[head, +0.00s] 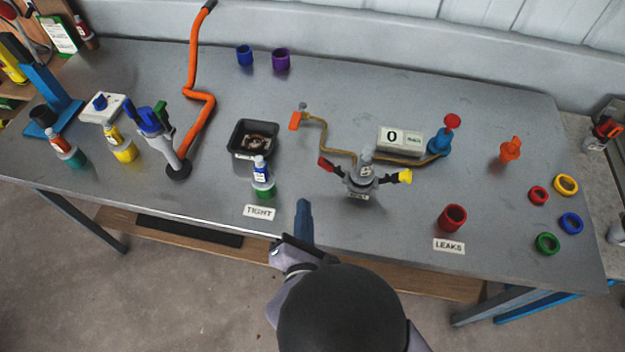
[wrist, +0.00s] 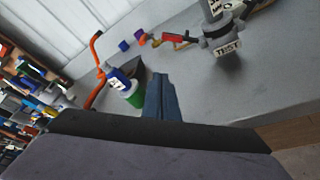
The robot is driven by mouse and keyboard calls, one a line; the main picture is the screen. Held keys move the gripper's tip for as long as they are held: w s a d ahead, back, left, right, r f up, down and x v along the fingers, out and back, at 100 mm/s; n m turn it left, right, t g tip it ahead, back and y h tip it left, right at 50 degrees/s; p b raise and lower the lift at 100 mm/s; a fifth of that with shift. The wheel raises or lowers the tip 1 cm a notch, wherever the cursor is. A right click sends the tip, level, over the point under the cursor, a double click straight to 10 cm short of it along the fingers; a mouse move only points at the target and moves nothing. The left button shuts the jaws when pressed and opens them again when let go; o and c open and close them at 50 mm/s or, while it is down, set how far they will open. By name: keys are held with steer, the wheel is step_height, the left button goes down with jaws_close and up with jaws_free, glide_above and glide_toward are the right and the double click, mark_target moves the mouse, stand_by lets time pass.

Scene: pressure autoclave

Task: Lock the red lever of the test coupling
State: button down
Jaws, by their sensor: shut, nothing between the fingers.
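The grey test coupling (head: 364,181) stands upright right of centre on the bench. Its red lever (head: 326,164) sticks out to the left and its yellow lever (head: 402,177) to the right. In the wrist view the coupling (wrist: 218,30) is at the top right with its TEST label, and the red lever (wrist: 178,38) points left. My gripper (head: 304,210) has its blue fingers closed together and empty, near the bench's front edge. It is left of and in front of the coupling, apart from the red lever. The closed fingers also show in the wrist view (wrist: 160,88).
A bottle with a green base (head: 262,180) stands close left of my fingers, by the TIGHT label (head: 260,212). A black tray (head: 253,139) is behind it. A hose (head: 338,153) runs behind the coupling to a gauge box (head: 400,140). A red cup (head: 452,217) stands right.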

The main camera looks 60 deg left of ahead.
mark_target(319, 165)
steer(key=p+x, duration=0.2)
steer(key=x, duration=0.8)
steer(key=shift+w+p, duration=0.15)
steer(key=shift+p, duration=0.15)
steer(key=r+p, duration=0.1)
steer(key=w+d+r+p, duration=0.1)
steer(key=shift+w+d+r, duration=0.15)
steer(key=shift+d+r, duration=0.1)
steer(key=shift+r, duration=0.1)
steer(key=shift+w+d+r, duration=0.15)
steer(key=shift+w+r, duration=0.05)
steer(key=shift+w+d+r+m, duration=0.15)
steer(key=shift+r+m, duration=0.15)
steer(key=shift+m, duration=0.1)
steer(key=shift+w+d+r+m+y+b, duration=0.25)
steer(key=shift+m+y+b, duration=0.2)
steer(key=shift+b, duration=0.2)
steer(key=shift+w+d+r+m+y+b, duration=0.45)
steer(key=shift+w+d+m+b, duration=0.1)
steer(key=shift+m+b, duration=0.55)
steer(key=shift+w+d+r+m+y+b, duration=0.3)
steer(key=shift+w+d+r+m+b, duration=0.2)
steer(key=shift+m+b, duration=0.6)
steer(key=shift+w+d+r+m+y+b, duration=0.4)
steer(key=shift+w+d+m+b, duration=0.3)
steer(key=shift+b, duration=0.75)
